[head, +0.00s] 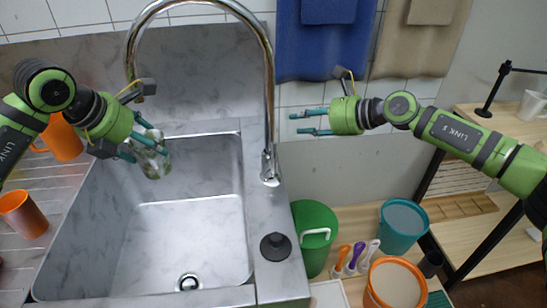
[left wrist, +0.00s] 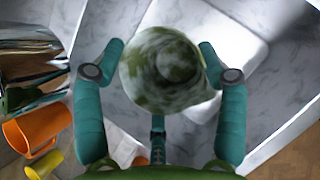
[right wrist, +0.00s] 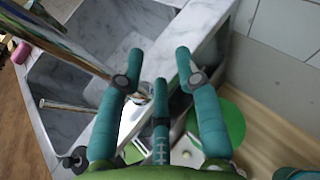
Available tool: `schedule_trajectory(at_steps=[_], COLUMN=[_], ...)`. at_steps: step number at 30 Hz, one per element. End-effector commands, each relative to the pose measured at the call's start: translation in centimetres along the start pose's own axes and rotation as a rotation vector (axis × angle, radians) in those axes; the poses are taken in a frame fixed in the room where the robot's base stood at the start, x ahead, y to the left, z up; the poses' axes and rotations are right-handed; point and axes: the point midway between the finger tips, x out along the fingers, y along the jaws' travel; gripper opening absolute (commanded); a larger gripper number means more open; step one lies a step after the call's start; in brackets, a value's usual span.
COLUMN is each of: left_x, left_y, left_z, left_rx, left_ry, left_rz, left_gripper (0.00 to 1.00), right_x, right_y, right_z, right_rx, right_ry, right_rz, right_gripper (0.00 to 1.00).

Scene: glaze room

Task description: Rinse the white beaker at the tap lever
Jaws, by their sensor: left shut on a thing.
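In the left wrist view the vessel (left wrist: 160,75) sits between the two fingers. I cannot tell if it is the white beaker; its colour looks mixed. The chrome tap (head: 270,100) stands on the sink's right rim, its lever (head: 269,166) low at the base. No water stream shows. My right gripper (head: 308,122) is open and empty, right of the tap and above its base, apart from it.
The sink basin (head: 190,225) is empty. Orange mugs (head: 63,138) stand on the left drainer. A black plug (head: 275,246) sits on the right rim. Green (head: 314,235), teal (head: 402,225) and orange (head: 395,285) buckets stand to the right. A white cup (head: 533,105) is on the far-right shelf.

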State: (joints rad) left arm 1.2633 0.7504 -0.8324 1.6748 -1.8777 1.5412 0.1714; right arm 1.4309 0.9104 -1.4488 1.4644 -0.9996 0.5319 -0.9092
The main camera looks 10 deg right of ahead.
Motion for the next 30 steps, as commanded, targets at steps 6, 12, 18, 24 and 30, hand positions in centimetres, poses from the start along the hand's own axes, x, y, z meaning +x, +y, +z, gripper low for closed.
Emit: schedule_trajectory(at_steps=[6,12,18,24,30], left_x=[0.0,0.0,0.0,0.0,0.0], left_y=[0.0,0.0,0.0,0.0,0.0], left_z=[0.0,0.0,0.0,0.0,0.0], left_rx=[0.000,0.000,0.000,0.000,0.000], left_ry=[-0.001,-0.001,-0.001,-0.001,-0.001], left_rz=[0.000,0.000,0.000,0.000,0.000], left_gripper=[0.40,0.40,0.40,0.40,0.40], right_x=[-0.8,-3.8,-5.6,-4.2,-3.4], right_y=[3.2,3.4,4.2,7.7,10.9], right_z=[3.4,4.6,6.8,9.2,10.7], right_rx=[-0.442,-0.736,-0.846,-0.752,-0.670], right_ry=[0.257,0.509,0.749,0.878,0.972], right_rz=[0.191,0.293,0.382,0.465,0.525], right_gripper=[0.35,0.35,0.35,0.35,0.35])
